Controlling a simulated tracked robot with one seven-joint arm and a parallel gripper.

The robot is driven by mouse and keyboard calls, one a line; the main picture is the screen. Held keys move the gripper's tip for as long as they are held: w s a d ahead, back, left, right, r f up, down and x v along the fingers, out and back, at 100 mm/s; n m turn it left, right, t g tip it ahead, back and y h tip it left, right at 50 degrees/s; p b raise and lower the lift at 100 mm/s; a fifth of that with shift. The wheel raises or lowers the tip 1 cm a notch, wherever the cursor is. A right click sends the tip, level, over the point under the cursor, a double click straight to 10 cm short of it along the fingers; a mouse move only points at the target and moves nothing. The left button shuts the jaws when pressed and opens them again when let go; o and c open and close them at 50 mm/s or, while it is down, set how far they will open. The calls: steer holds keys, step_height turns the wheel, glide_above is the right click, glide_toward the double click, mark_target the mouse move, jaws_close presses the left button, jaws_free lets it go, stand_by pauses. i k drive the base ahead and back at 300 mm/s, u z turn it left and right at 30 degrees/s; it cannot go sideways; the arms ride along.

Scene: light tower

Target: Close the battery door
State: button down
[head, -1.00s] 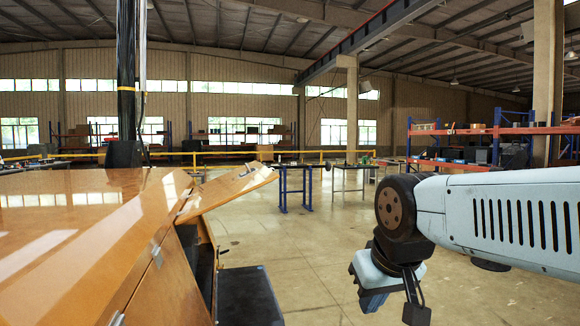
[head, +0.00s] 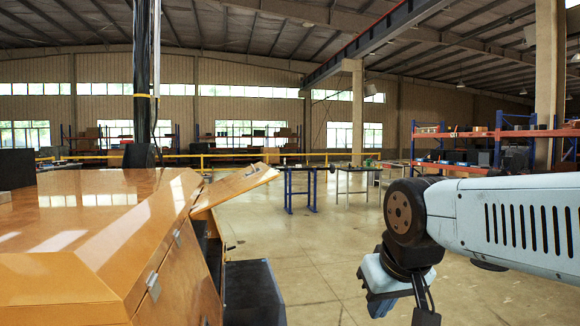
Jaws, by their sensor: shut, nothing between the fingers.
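The orange light tower body (head: 95,215) fills the left of the head view. A flat orange door panel (head: 236,187) on its right side is raised and sticks out to the right at a slant, apart from the opening below it. The dark opening (head: 208,240) shows under the panel. My gripper (head: 424,312) hangs at the lower right, cut by the bottom edge, with my blue arm reaching in from the right. It is shut and empty, well to the right of the door and lower than it.
A dark box-shaped part (head: 254,292) juts out at floor level beside the tower. A black mast (head: 146,80) rises from the tower. Work tables (head: 300,190) and shelving (head: 500,135) stand farther back. The concrete floor (head: 310,255) between door and arm is clear.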

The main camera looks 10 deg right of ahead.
mark_target(227, 188)
steer(key=u, duration=0.2)
steer(key=i, duration=0.85)
steer(key=z, duration=0.1)
